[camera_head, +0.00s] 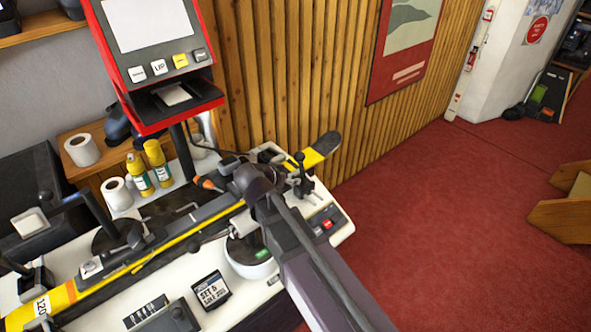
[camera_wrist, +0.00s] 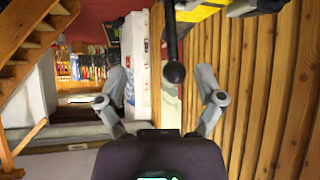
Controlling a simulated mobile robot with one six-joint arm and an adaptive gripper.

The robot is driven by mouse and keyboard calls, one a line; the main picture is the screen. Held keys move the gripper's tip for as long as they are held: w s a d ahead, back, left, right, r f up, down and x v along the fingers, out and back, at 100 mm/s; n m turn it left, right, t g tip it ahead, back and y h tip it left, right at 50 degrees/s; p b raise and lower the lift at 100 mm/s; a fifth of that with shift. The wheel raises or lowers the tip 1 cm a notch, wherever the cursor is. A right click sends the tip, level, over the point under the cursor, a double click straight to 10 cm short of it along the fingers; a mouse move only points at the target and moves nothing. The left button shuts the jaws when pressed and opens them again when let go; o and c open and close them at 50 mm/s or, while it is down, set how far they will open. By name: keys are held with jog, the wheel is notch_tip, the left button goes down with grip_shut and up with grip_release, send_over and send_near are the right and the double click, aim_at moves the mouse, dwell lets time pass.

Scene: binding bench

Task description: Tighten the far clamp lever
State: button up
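A yellow and black ski (camera_head: 165,242) lies along the white bench (camera_head: 190,293). The far clamp (camera_head: 303,184) stands near the ski's upper right end, with a small dark upright lever (camera_head: 299,158). In the wrist view a black ball knob on a dark rod (camera_wrist: 175,72), apparently the clamp lever, hangs between my fingers. My gripper (camera_wrist: 162,78) is open, with a gap on both sides of the knob and no visible contact. In the head view my wrist covers part of the ski beside the clamp, and my fingertips are hard to make out.
A red-framed screen (camera_head: 150,45) stands behind the bench. Yellow bottles (camera_head: 150,165) and paper rolls (camera_head: 81,150) are near the wall. A near clamp (camera_head: 37,278) is at the lower left.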

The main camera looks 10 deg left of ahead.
jog(key=shift+s+a, duration=0.5)
jog(key=shift+s, duration=0.3)
jog(key=shift+s+a, duration=0.5)
jog(key=shift+s, duration=0.3)
jog(key=s+d+f+n+g+y, duration=0.1)
jog(key=s+d+f+g, duration=0.1)
jog(key=d, duration=0.8)
jog(key=s+d+f+n+g+y, duration=0.2)
jog(key=d+g, duration=0.2)
jog(key=d, duration=0.7)
jog(key=s+d+f+n+g+y, duration=0.1)
jog(key=s+d+f+g, duration=0.1)
jog(key=d, duration=0.8)
jog(key=shift+s+d+f+n+g+y, duration=0.3)
jog(key=shift+s+f+n+g, duration=0.1)
jog(key=shift+f+g, duration=0.25)
jog(key=c, duration=0.4)
jog(key=shift+a, duration=0.15)
